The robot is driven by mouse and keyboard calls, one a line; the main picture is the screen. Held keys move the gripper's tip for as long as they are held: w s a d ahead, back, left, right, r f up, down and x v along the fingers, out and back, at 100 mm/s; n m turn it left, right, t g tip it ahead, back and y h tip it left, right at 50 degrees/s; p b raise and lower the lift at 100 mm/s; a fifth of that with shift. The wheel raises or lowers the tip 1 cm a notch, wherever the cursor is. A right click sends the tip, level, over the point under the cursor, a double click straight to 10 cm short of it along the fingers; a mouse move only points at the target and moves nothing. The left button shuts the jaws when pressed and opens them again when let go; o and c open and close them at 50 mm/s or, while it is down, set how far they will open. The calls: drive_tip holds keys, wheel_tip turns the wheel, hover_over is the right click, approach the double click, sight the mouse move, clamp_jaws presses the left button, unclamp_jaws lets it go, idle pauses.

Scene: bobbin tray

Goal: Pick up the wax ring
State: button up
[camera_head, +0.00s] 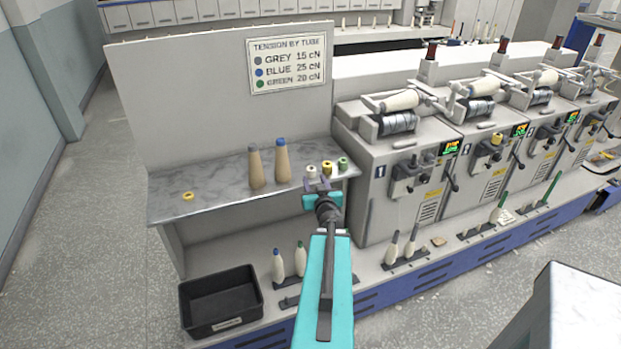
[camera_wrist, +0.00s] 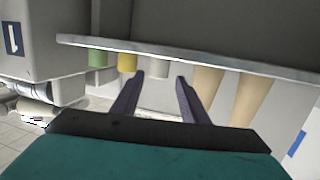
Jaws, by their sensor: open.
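The wax ring (camera_head: 188,196), a small flat yellow ring, lies alone on the left part of the grey marbled shelf (camera_head: 220,195) in the head view. It does not show in the wrist view. My gripper (camera_head: 318,184) is at the shelf's right front edge, well to the right of the ring. In the wrist view my gripper (camera_wrist: 161,76) has its two fingers apart with nothing held. A small white bobbin (camera_wrist: 160,68) shows beyond and between the fingertips; contact cannot be told.
Beside the white bobbin stand a yellow bobbin (camera_head: 327,167) and a green bobbin (camera_head: 343,164). Two tall tan cones, grey-tipped (camera_head: 255,166) and blue-tipped (camera_head: 282,160), stand between ring and gripper. A panel (camera_head: 200,100) backs the shelf. A black bin (camera_head: 221,301) sits below.

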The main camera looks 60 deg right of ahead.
sight(312, 174)
drive_tip(key=shift+w+d+f+b, duration=0.2)
drive_tip(key=shift+w+d+b, duration=0.15)
drive_tip(key=shift+b, duration=0.45)
drive_tip(key=shift+w+d+r, duration=0.15)
drive_tip(key=shift+d, duration=0.15)
drive_tip(key=shift+x, duration=2.6)
drive_tip(key=shift+p+x, duration=0.35)
drive_tip(key=shift+x, duration=2.2)
drive_tip(key=c, duration=0.8)
